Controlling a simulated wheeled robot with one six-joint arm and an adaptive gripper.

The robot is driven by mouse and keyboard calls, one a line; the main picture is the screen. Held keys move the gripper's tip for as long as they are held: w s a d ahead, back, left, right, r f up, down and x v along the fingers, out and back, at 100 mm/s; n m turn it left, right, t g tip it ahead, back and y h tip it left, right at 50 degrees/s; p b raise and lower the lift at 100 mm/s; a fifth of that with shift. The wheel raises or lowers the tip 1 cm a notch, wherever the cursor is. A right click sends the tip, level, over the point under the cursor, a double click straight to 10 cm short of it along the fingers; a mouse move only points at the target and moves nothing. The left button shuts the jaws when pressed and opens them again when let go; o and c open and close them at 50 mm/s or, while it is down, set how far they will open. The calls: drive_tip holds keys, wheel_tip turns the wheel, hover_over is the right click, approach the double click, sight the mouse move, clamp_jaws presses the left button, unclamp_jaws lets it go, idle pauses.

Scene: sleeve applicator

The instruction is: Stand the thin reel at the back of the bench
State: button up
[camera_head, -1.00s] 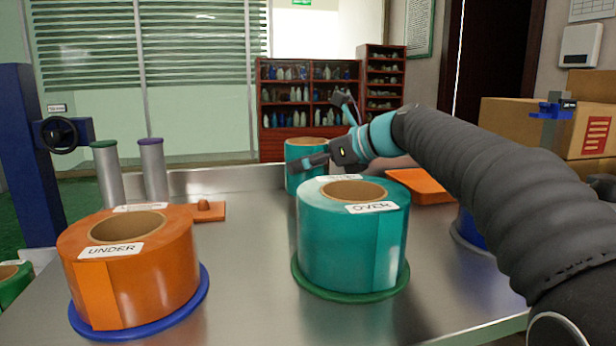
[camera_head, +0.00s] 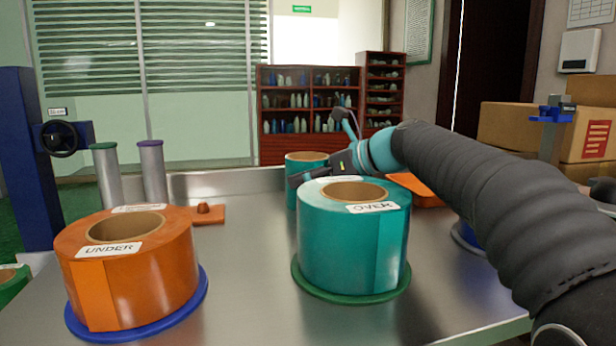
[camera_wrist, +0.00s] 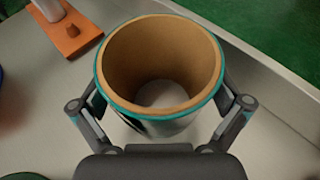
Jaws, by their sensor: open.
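The thin reel (camera_head: 305,160) is a narrow teal roll with a brown core. It stands upright at the back of the bench (camera_head: 240,265), partly hidden behind the wide teal OVER reel (camera_head: 335,235). In the wrist view the thin reel (camera_wrist: 165,50) shows from above, with its hollow core open upward. My gripper (camera_wrist: 162,92) is open, with one finger on each side of the reel close to its wall. Whether either finger touches it I cannot tell. In the head view my gripper (camera_head: 300,178) is low at the reel, partly hidden by the OVER reel.
The wide orange UNDER reel (camera_head: 130,270) stands on a blue disc at front left. An orange block with a knob (camera_head: 205,212) and two grey posts (camera_head: 153,172) are at back left. An orange plate (camera_head: 420,190) lies behind my arm. The bench's middle is clear.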

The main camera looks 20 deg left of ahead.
drive_tip(key=p+v, duration=0.1)
drive_tip(key=v, duration=1.1)
drive_tip(key=shift+p, duration=0.35)
